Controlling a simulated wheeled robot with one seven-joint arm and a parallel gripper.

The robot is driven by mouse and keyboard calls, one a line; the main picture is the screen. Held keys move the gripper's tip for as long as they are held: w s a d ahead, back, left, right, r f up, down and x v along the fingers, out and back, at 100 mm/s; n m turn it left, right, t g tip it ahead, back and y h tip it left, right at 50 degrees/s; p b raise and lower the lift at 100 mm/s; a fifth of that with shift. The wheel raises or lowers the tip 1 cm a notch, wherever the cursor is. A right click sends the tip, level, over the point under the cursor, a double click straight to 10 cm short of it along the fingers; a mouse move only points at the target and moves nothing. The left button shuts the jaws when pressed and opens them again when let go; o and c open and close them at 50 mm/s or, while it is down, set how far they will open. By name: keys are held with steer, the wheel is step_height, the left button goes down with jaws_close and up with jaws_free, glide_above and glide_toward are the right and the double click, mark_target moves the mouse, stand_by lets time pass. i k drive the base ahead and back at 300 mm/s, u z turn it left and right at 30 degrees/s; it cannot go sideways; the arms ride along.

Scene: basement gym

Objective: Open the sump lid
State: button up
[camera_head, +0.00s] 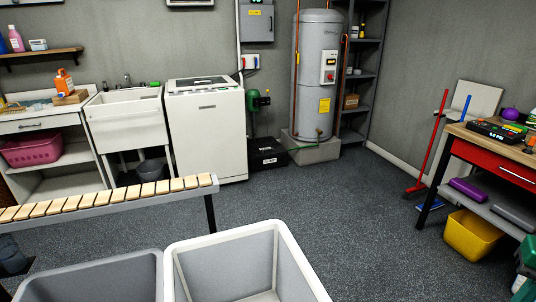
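No part is clearly marked as a sump lid. A low black box (267,154) sits on the floor between the white washing machine and the water heater's plinth. It may be the sump, but I cannot tell for sure. Its top looks flat and closed, and a small pale label shows on its front. A green pump-like unit (257,103) with a pipe stands just behind it, against the wall. A thin green hose runs from near the box toward the heater. My gripper is not in view.
A slatted bench (110,199) crosses the left middle. Two open grey bins (180,262) stand in the foreground. A washing machine (207,135) and water heater (316,80) flank the box. A workbench (488,150) and yellow tub (470,236) are right. The centre-right floor is clear.

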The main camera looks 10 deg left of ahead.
mark_target(266, 147)
steer(key=z, duration=0.85)
steer(key=i, duration=3.5)
steer(key=u, duration=2.45)
